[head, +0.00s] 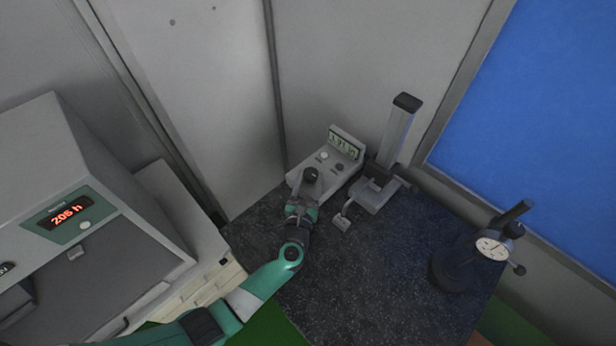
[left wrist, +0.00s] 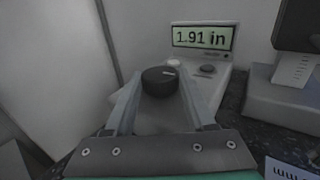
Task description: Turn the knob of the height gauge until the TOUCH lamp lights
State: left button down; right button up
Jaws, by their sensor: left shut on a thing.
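The height gauge has a grey console (head: 350,134) with a display, beside an upright column (head: 393,135) on a small base. My left gripper (left wrist: 158,98) is shut on the knob, one finger at each side. A pale round part (left wrist: 173,63) and a dark round part (left wrist: 208,69) lie below the display; neither visibly glows. I cannot read their labels. My right gripper is out of view.
A small grey block (head: 341,222) lies on the dark speckled top (head: 350,290) in front of the gauge. A dial indicator stand (head: 452,272) is at the right. A grey machine with a red readout (head: 66,214) stands at the left. The front middle is clear.

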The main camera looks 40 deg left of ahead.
pick_arm(q)
jog(key=n+g+y+b, duration=0.1)
jog(key=b, duration=0.1)
jog(key=n+g+y+b, duration=0.1)
jog(key=y+b, duration=0.1)
jog(key=n+g+y+b, duration=0.1)
jog(key=n+g+b, duration=0.1)
jog(key=shift+w+d+f+y, duration=0.2)
jog(key=shift+w+f+y, duration=0.05)
jog(key=shift+f+y, duration=0.05)
jog(key=shift+r+n+g+y+b, duration=0.2)
jog(key=shift+n+g+y+b, duration=0.15)
jog(key=shift+g+b, duration=0.2)
jog(key=shift+c, duration=1.2)
grip_release()
jog(key=shift+r, duration=0.1)
jog(key=v, duration=1.1)
jog(key=shift+s+d, duration=0.2)
jog(key=shift+d, duration=0.05)
